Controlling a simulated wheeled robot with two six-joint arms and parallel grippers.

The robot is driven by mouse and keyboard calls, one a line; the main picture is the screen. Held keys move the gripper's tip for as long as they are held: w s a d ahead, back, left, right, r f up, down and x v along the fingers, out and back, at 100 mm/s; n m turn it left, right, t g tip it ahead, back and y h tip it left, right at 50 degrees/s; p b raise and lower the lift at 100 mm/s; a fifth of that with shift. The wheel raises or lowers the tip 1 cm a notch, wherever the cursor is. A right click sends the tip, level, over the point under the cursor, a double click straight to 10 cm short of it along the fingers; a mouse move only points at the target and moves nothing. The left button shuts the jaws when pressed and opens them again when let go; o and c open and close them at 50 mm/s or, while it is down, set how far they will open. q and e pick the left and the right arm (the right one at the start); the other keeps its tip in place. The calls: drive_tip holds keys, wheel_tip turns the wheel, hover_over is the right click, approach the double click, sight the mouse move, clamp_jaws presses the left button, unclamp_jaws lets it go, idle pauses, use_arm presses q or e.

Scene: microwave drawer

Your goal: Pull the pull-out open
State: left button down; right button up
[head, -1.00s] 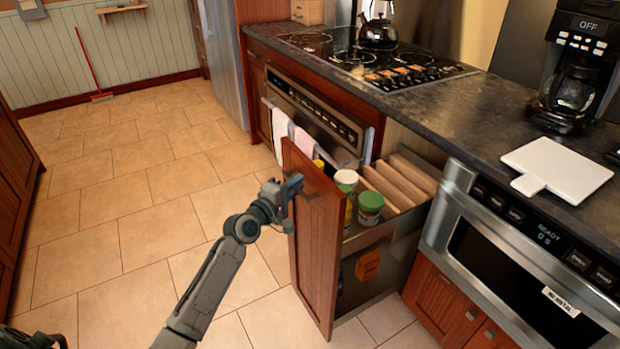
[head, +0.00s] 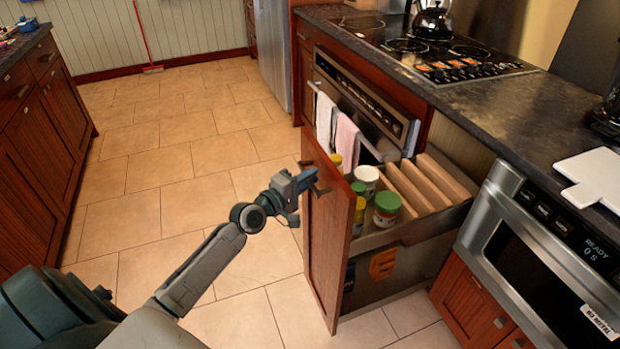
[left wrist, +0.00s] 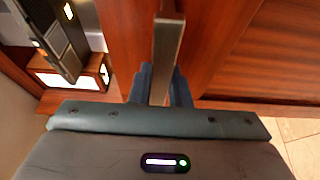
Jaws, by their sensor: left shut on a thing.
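The pull-out (head: 328,235) has a tall reddish-brown wooden front and stands well out from the cabinet under the counter. Its upper tray holds several jars, two with green lids, and upright wooden dividers. An orange item sits lower inside. My left gripper (head: 306,184) is at the upper outer face of the front, shut on the metal handle (head: 320,190). In the left wrist view, the handle bar (left wrist: 167,52) runs between the two fingers of the left gripper (left wrist: 161,88), with the wooden front (left wrist: 255,50) behind. My right gripper is not in view.
An oven (head: 360,100) with hanging towels is beyond the pull-out. A microwave drawer (head: 545,260) is to its right, below the dark counter (head: 500,105). Wooden cabinets (head: 40,150) line the left side. The tiled floor (head: 190,165) between them is clear.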

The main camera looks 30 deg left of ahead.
use_arm(q)
drive_tip(key=shift+f, duration=0.1)
drive_tip(key=c, duration=1.4)
unclamp_jaws()
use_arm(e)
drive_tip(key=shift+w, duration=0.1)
use_arm(q)
drive_tip(key=shift+o, duration=0.2)
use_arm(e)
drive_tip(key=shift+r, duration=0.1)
use_arm(q)
drive_tip(key=p+v, duration=0.1)
drive_tip(key=v, duration=0.9)
drive_tip(key=shift+s, duration=0.35)
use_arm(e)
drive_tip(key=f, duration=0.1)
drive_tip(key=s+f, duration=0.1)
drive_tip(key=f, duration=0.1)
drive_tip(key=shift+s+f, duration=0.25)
use_arm(q)
drive_tip(key=shift+a, duration=0.15)
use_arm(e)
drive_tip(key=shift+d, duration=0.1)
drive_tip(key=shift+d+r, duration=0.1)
